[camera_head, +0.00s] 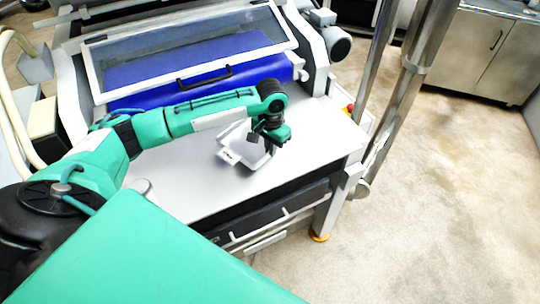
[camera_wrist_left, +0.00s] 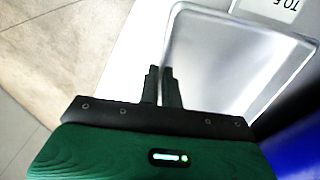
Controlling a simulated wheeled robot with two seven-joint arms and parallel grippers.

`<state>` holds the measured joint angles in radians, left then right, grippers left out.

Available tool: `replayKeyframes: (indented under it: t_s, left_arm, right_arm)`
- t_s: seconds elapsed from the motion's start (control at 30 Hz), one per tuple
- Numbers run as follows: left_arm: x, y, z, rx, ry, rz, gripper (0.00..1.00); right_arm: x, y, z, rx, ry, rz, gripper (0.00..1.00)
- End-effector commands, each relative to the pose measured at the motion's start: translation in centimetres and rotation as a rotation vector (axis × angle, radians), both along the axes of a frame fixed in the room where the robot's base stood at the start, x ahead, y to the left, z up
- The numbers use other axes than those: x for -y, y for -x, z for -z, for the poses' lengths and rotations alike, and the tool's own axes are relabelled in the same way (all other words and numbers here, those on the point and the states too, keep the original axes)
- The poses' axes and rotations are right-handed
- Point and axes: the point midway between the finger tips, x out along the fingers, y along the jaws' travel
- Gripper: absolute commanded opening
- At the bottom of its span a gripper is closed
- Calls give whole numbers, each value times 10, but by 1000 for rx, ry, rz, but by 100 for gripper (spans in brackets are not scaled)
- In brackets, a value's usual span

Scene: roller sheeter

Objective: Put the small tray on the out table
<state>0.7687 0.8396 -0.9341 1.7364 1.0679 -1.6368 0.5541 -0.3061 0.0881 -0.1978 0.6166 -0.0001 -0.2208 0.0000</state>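The small tray (camera_head: 235,148) is pale and shallow, over the white out table (camera_head: 205,196) in front of the roller sheeter. My left gripper (camera_head: 262,140) is at the tray's right side in the head view. In the left wrist view its two fingers (camera_wrist_left: 163,88) are close together with the rim of the clear-looking tray (camera_wrist_left: 225,65) between them. A label with text shows beside the tray's far edge there. I cannot tell whether the tray touches the table. My right gripper is in neither view.
The roller sheeter's blue belt (camera_head: 190,60) and its framed clear guard (camera_head: 185,42) stand behind the table. A metal post (camera_head: 400,90) rises right of the table. A steel cabinet (camera_head: 485,45) stands at the back right. The table's front left is clear.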

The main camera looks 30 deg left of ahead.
Motion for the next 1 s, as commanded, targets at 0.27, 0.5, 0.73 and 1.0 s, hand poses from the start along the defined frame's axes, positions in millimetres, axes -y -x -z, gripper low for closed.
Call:
replayKeyframes:
  t_s: [0.27, 0.5, 0.73, 1.0]
  left_arm:
    - [0, 1, 28, -2, -1, -1, 0]
    - [0, 0, 57, 1, 0, 0, 0]
    - [0, 0, 58, 2, 0, 0, 0]
    - [0, 0, 60, 1, 0, 0, 27]
  right_arm:
    - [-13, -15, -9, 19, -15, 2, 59]
    - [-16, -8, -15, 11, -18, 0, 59]
    - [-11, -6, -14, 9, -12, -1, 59]
    - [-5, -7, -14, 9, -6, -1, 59]
